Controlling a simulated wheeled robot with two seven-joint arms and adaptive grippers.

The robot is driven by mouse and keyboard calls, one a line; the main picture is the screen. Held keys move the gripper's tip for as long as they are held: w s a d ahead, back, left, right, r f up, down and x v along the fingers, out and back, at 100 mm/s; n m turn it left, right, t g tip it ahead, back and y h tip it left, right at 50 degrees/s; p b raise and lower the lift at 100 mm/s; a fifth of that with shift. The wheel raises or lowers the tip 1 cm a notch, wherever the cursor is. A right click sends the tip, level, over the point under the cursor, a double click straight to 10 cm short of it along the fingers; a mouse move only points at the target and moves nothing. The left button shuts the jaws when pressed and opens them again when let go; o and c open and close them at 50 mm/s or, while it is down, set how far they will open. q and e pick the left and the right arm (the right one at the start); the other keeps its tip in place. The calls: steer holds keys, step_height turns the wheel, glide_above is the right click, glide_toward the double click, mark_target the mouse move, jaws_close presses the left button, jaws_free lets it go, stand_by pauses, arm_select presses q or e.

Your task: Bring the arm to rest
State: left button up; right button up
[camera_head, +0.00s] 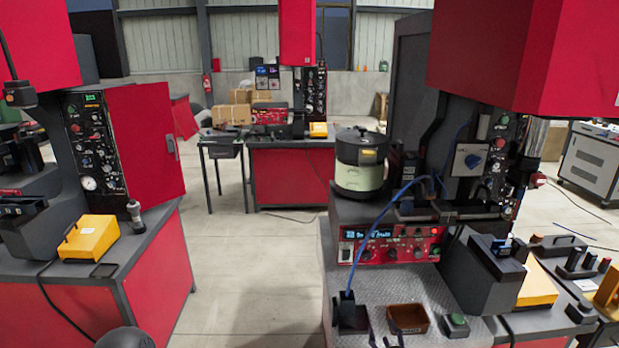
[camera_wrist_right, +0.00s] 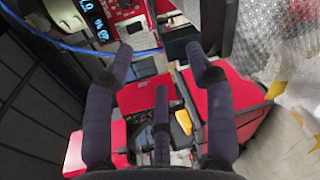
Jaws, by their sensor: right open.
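My right gripper (camera_head: 387,341) shows only as dark fingertips at the bottom edge of the head view, near the front edge of the textured worktop (camera_head: 385,285). In the right wrist view my right gripper (camera_wrist_right: 158,52) has its dark fingers spread apart, with nothing between them. My right arm is mostly out of the head view.
A small brown tray (camera_head: 408,318), a button box (camera_head: 455,325) and a dark block with a blue cable (camera_head: 350,312) sit near the fingertips. Open floor (camera_head: 250,265) lies left.

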steer(key=s+a+f+m+g+y, duration=0.1)
steer(key=s+a+f+m+g, duration=0.1)
steer(key=s+f+m+g, duration=0.5)
steer(key=s+a+f+m+y, duration=0.1)
steer(key=s+a+f+m, duration=0.2)
steer(key=f, duration=0.8)
steer(key=s+a+f+m+g, duration=0.1)
steer(key=s+f+m+g, duration=0.2)
steer(key=s+f+m, duration=0.1)
steer(key=s+a+f+m+g, duration=0.2)
steer(key=s+f+m, duration=0.2)
steer(key=s, duration=0.5)
steer(key=s+a+f+m+g+y, duration=0.1)
steer(key=s+a+f+m+g, duration=0.1)
steer(key=s+m, duration=0.4)
steer(key=shift+s+f+m+g, duration=0.4)
steer(key=shift+s+f+g, duration=0.15)
steer(key=shift+f+g, duration=0.3)
steer(key=shift+w, duration=0.15)
